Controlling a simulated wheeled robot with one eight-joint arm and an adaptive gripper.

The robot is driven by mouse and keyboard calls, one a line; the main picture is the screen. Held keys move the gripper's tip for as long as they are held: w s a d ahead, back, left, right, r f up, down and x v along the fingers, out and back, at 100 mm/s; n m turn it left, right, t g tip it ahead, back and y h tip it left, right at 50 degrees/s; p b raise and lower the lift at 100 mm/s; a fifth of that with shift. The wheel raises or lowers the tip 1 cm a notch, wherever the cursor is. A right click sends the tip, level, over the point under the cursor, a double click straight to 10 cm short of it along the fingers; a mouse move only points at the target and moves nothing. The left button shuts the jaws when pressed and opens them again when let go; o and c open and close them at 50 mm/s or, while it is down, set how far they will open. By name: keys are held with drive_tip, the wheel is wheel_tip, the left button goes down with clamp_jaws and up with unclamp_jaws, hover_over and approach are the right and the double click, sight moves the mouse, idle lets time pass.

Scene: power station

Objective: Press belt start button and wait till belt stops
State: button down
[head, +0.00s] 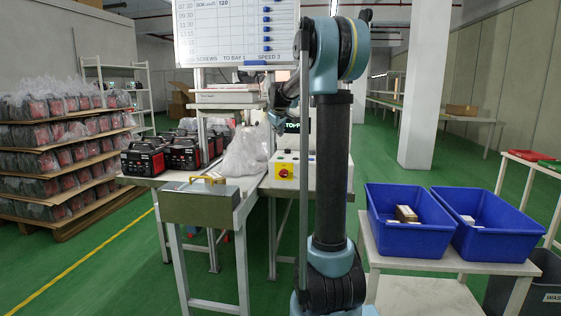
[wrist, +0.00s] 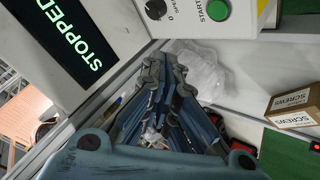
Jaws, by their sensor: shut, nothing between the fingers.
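The green START button (wrist: 218,10) sits on a pale control box (wrist: 187,30) at the top of the wrist view, beside a black knob (wrist: 155,8). A dark display (wrist: 75,45) left of it reads "STOPPED" in green letters. My gripper (wrist: 164,66) is shut and empty, its fingertips below the control box in the picture and apart from the button. In the head view, the display (head: 292,127) is partly hidden behind my arm. A yellow panel with a red knob (head: 284,171) shows below it. I cannot make out the belt itself.
A carton labelled SCREWS (wrist: 291,107) lies at the right of the wrist view. Clear plastic bags (wrist: 200,62) lie behind my fingers. In the head view, a metal toolbox (head: 200,204) stands on the left table, and blue bins (head: 410,238) stand on the right table.

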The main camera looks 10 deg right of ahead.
sight(280, 158)
drive_tip(key=shift+f, duration=0.1)
drive_tip(key=shift+f, duration=4.3)
